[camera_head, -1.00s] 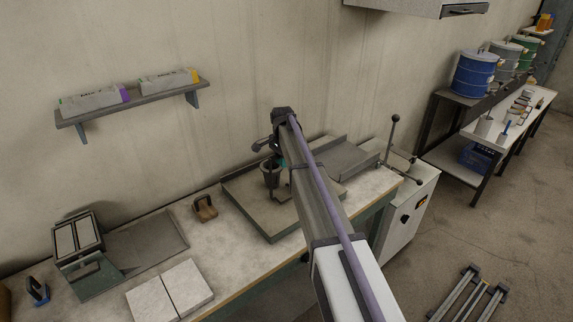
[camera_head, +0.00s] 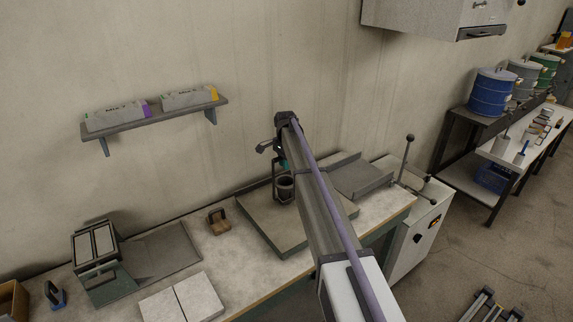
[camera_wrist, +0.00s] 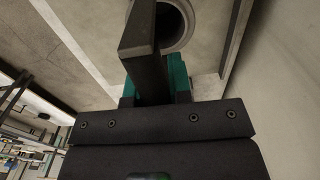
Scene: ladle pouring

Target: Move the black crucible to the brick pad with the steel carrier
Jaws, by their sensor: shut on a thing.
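The black crucible (camera_head: 286,189) is upright at the raised grey tray-like surface (camera_head: 272,222) in the head view. Its round open rim (camera_wrist: 180,22) shows at the top of the wrist view, partly hidden by a dark bar. My gripper (camera_head: 281,164) is above the crucible and shut on the dark handle of the steel carrier (camera_wrist: 146,45). Thin carrier bars stand close beside the crucible; I cannot tell whether they bear it. The pale brick pad (camera_head: 183,300), two slabs side by side, lies at the front left of the bench.
A brown wooden block with a handle (camera_head: 218,221) and a dark twin-panel box (camera_head: 96,247) stand on the bench to the left. A grey tray (camera_head: 362,176) lies behind my arm at right. A wall shelf (camera_head: 155,118) holds two boxes.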

